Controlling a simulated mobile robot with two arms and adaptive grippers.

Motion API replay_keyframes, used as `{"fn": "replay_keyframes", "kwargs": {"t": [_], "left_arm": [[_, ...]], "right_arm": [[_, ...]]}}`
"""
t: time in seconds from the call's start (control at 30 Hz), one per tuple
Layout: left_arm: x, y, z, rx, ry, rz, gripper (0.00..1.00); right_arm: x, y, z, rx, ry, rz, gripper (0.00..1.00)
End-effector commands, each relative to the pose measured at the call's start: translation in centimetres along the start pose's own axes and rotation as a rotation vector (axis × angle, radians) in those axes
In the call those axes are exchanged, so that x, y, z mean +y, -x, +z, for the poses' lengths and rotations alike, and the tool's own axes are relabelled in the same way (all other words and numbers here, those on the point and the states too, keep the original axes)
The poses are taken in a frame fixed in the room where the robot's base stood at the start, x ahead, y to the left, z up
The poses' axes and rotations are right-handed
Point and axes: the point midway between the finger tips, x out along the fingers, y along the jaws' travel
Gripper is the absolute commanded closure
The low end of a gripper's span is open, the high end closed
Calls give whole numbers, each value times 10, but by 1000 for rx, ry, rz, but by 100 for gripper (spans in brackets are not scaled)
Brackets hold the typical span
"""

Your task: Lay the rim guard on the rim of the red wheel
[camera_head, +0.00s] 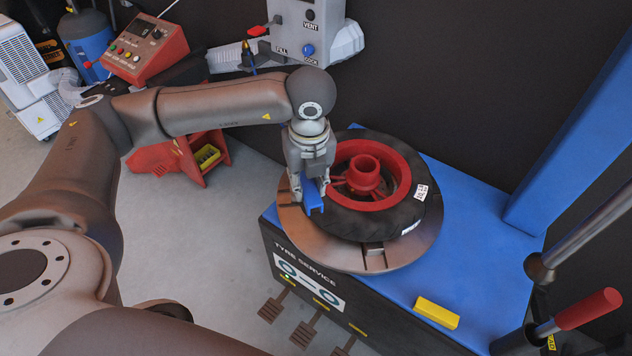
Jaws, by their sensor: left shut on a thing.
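The red wheel (408,172) lies flat with its black tyre (378,226) on the round turntable (342,257) of the tyre machine. Its red hub stands up in the middle. My left gripper (312,186) points down at the left side of the wheel. It is shut on a small blue piece, which I take for the rim guard (314,198). The guard hangs over the left part of the tyre, close to the rim's left edge. I cannot tell whether it touches the tyre or rim. My right gripper is not in view.
A yellow block (437,312) lies on the blue machine top (470,235). A blue column (580,130) rises at the right. A lever with a red grip (588,309) stands at the lower right. A grey inflator box (310,35) is behind the wheel.

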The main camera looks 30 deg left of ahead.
Motion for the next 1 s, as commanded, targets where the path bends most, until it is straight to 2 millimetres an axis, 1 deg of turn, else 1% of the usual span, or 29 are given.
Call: {"fn": "replay_keyframes", "kwargs": {"t": [0.07,0.17,0.3,0.53,0.7,0.8,0.9,1.0], "left_arm": [[-3,-2,6,1,16,2,88],[-9,-10,20,0,19,4,88],[-19,-25,43,0,17,4,88],[-35,-48,77,0,15,3,88],[-44,-78,94,1,13,5,88],[-48,-92,102,1,12,4,88],[-51,-101,107,1,12,2,88],[-53,-106,110,0,12,1,88]], "right_arm": [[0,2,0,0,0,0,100],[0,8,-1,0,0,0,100],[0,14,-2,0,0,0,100],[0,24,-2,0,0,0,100],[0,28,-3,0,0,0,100],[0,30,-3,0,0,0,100],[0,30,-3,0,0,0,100],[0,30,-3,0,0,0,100]]}}
